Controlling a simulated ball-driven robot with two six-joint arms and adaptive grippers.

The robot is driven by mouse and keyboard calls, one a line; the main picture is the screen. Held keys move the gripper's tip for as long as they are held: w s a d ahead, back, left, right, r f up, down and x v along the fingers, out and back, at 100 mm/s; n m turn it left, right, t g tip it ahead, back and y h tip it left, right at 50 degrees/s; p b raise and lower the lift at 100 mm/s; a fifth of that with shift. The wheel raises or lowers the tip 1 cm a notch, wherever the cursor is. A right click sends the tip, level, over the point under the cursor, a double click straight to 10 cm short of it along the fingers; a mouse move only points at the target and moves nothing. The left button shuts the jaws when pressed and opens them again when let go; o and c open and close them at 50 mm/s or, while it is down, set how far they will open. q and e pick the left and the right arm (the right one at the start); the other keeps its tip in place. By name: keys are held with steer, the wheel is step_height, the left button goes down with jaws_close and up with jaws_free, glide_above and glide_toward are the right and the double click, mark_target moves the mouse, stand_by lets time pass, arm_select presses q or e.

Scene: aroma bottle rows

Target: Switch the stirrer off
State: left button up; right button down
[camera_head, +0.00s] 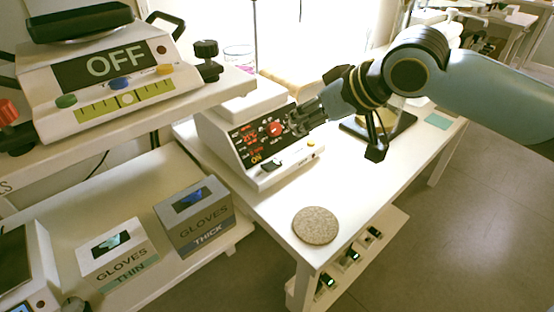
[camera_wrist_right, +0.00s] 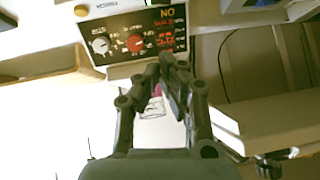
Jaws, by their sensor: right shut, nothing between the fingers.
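The stirrer (camera_head: 222,135) is a white device on the white table, with a sloped black front panel. The panel has a red knob (camera_head: 274,130), lit red-orange digits and the lit word ON. A dark switch (camera_head: 271,165) sits on its lower front edge. My right gripper (camera_head: 296,124) is shut and empty, its fingertips just right of the red knob; I cannot tell if they touch the panel. The right wrist view shows the panel upside down, with the red knob (camera_wrist_right: 135,43), a white knob (camera_wrist_right: 100,45) and the fingertips (camera_wrist_right: 172,60) before it. My left gripper is out of view.
A scale-like device reading OFF (camera_head: 115,65) stands on the shelf at upper left. Glove boxes marked THIN (camera_head: 118,257) and THICK (camera_head: 195,220) sit below. A round cork mat (camera_head: 316,225) lies at the table's front; the table around it is clear.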

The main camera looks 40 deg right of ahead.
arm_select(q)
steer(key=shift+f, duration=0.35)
arm_select(e)
steer(key=shift+s+a+r, duration=0.1)
steer(key=shift+a, duration=0.05)
steer(key=b, duration=0.3)
glide_above(273, 164)
step_height(273, 164, down, 7)
steer(key=shift+s+f, duration=0.1)
step_height(273, 164, down, 2)
steer(key=shift+f, duration=0.2)
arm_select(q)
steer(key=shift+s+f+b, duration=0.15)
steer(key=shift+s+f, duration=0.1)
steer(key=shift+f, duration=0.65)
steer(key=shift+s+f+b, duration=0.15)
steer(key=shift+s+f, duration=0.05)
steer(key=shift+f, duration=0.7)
arm_select(e)
steer(key=shift+a+f, duration=0.15)
steer(key=shift+f, duration=0.6)
